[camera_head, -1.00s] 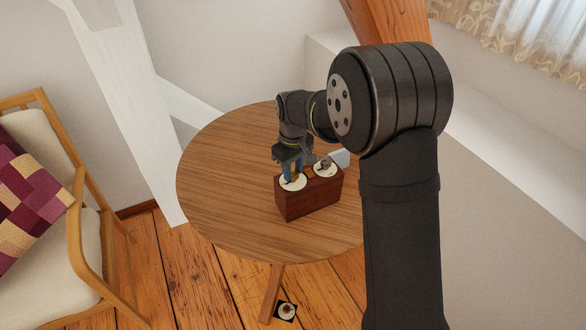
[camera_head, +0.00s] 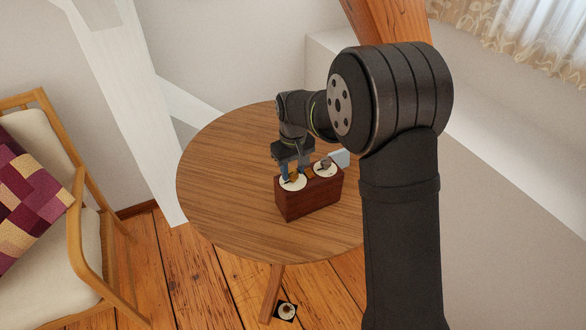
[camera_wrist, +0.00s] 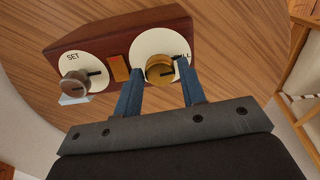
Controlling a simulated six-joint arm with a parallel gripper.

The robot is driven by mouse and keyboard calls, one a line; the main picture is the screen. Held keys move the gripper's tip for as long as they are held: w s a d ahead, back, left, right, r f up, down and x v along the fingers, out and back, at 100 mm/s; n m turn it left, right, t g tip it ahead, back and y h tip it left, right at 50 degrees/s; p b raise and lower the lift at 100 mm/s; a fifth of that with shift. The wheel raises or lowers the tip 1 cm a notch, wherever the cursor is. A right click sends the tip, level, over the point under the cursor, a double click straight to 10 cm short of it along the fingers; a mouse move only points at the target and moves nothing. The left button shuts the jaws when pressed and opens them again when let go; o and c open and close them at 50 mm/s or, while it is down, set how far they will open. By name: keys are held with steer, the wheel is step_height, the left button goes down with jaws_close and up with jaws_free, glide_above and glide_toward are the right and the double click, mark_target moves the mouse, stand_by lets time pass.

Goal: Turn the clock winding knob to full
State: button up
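The clock is a dark red-brown wooden box (camera_head: 310,197) on the round table. It also shows in the wrist view (camera_wrist: 120,38), with two white dials. The right dial there has a brass knob (camera_wrist: 160,69) with a dark line pointing roughly right, and lettering ending in "LL", partly hidden by a finger. The left dial, marked "SET", has a grey knob (camera_wrist: 75,84). My gripper (camera_wrist: 161,80) has its two blue fingers on either side of the brass knob, with small gaps showing. In the head view my gripper (camera_head: 291,174) is over the box's left dial.
The round wooden table (camera_head: 222,190) is otherwise largely bare. An orange-brown plate (camera_wrist: 117,69) sits between the dials. A cushioned wooden chair (camera_head: 60,230) stands at the left. A small dark square with a round knob-like piece (camera_head: 286,311) is low beside the table leg.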

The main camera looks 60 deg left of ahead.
mark_target(293, 172)
steer(key=shift+o, duration=1.1)
step_height(293, 172, up, 17)
steer(key=shift+r, duration=0.2)
steer(key=shift+f, duration=0.1)
step_height(293, 172, down, 17)
steer(key=shift+f, duration=0.15)
stand_by(0.4)
